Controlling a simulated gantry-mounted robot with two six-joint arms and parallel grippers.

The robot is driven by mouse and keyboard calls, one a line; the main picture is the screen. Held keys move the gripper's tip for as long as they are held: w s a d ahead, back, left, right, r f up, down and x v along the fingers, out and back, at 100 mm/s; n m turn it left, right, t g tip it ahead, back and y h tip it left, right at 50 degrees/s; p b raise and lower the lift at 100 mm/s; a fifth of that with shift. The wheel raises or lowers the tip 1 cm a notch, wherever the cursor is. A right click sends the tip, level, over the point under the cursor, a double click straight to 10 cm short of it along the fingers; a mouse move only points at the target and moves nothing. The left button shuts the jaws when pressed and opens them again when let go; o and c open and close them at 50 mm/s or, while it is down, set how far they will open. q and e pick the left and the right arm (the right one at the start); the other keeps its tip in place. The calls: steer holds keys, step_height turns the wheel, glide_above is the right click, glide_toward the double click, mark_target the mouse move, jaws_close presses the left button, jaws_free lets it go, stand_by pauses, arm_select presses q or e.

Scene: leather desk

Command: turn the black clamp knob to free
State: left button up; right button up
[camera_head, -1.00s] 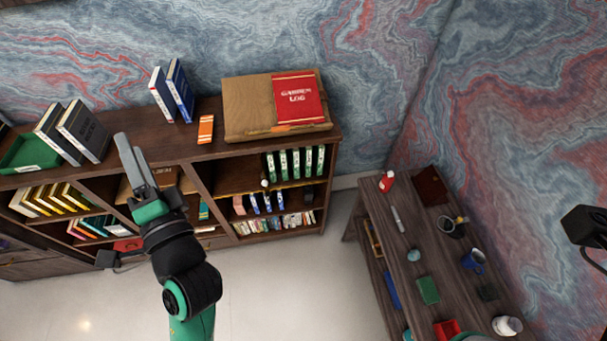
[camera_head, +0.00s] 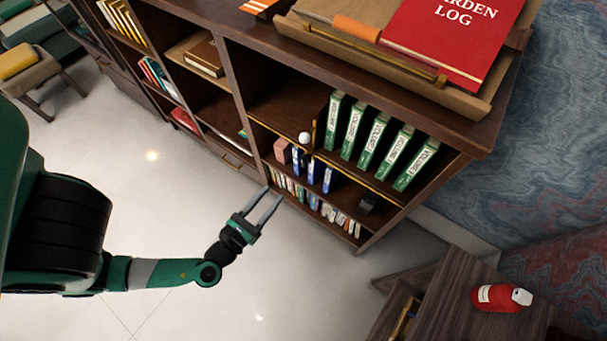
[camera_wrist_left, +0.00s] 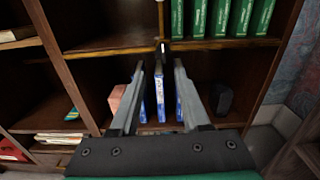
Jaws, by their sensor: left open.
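My left gripper (camera_head: 274,193) is open and empty in front of the bookcase's lower shelves in the head view. In the left wrist view its fingers (camera_wrist_left: 159,65) point into the bookcase, with blue and white books (camera_wrist_left: 159,97) beyond and between them. A small dark fitting (camera_wrist_left: 164,47) with a pale spot sits at the brass-edged shelf just above the fingertips; I cannot tell whether it is the clamp knob. No clearly black knob shows. My right gripper is out of view.
Green volumes (camera_head: 380,141) stand on the shelf right of the white knob. A dark block (camera_head: 367,204) sits on the shelf below. A book rest with a red book (camera_head: 452,40) is on top. A wooden table (camera_head: 455,310) with a red bottle (camera_head: 500,298) stands at right.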

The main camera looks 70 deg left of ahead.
arm_select(q)
steer(key=w, duration=0.1)
steer(key=b, duration=0.2)
glide_toward(302, 162)
steer(key=shift+x, duration=1.2)
steer(key=x, duration=0.5)
steer(key=shift+r, duration=0.1)
steer(key=shift+w+a, duration=0.3)
steer(key=shift+w, duration=0.15)
steer(key=shift+c, duration=0.2)
jaws_close()
